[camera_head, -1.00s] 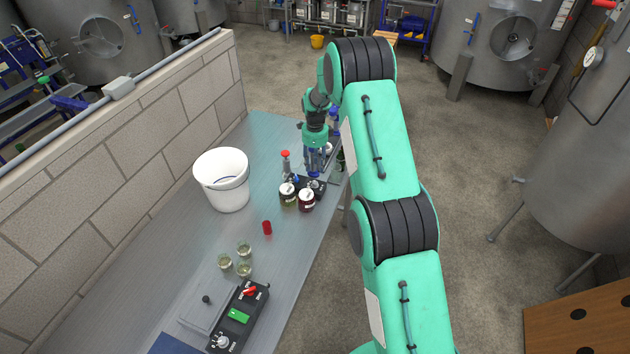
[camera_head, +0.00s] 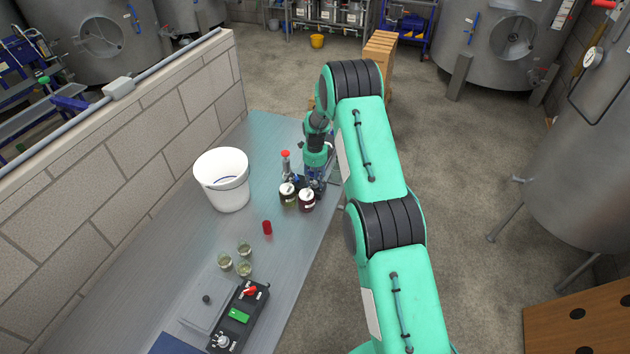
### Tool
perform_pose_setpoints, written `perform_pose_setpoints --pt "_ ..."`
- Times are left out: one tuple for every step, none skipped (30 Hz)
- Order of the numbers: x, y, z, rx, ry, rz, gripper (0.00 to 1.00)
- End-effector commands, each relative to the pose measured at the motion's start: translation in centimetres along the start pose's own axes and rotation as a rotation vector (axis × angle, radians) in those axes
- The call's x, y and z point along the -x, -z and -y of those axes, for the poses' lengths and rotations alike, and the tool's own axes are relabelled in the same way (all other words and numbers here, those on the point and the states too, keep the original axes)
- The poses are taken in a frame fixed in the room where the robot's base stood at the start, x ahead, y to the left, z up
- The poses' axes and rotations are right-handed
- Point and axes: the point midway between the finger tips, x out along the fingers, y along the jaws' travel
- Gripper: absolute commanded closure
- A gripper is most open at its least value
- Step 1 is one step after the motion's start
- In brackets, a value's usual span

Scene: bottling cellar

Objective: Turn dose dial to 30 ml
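A black control box (camera_head: 240,318) stands near the front of the steel bench. It has a green display (camera_head: 238,314), a red switch (camera_head: 250,291) and a pale round knob (camera_head: 222,341); its markings are too small to read, so I cannot tell whether this knob is the dose dial. My gripper (camera_head: 317,188) is far from this box, low at the bench's right side, just behind two dark jars. It points down; its fingertips are small and partly hidden, so I cannot tell whether it is open or touching anything.
Two jars with pale-marked lids (camera_head: 288,194) (camera_head: 306,200) and a red-topped device (camera_head: 286,161) crowd my gripper. A white bucket (camera_head: 222,181), a red cup-like piece (camera_head: 267,228) and several small glasses (camera_head: 244,249) stand on the bench (camera_head: 150,262). A block wall (camera_head: 130,150) runs along the left.

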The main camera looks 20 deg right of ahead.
Motion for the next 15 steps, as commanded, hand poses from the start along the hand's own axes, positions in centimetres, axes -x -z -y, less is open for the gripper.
perform_pose_setpoints --pt "0.01 -0.01 0.01 0.000 0.000 0.000 0.61" --pt "0.02 0.00 0.01 0.000 0.000 0.000 0.61" --pt "0.02 0.00 0.01 0.000 0.000 0.000 0.61" --pt "0.02 0.00 0.01 0.000 0.000 0.000 0.61" --pt "0.03 0.00 0.01 0.000 0.000 0.000 0.61" --pt "0.03 0.00 0.01 0.000 0.000 0.000 0.67" --pt "0.03 0.00 0.01 0.000 0.000 0.000 0.73" --pt "0.03 0.00 0.01 0.000 0.000 0.000 0.79" --pt "0.03 0.00 0.01 0.000 0.000 0.000 0.87" --pt "0.03 -0.01 0.01 0.000 0.000 0.000 0.93" --pt "0.03 -0.01 0.01 0.000 0.000 0.000 0.99" --pt "0.04 -0.01 0.01 0.000 0.000 0.000 1.00" --pt "0.04 -0.01 0.01 0.000 0.000 0.000 1.00" --pt "0.04 -0.01 0.01 0.000 0.000 0.000 1.00" --pt "0.04 -0.01 0.00 0.000 0.000 0.000 1.00"
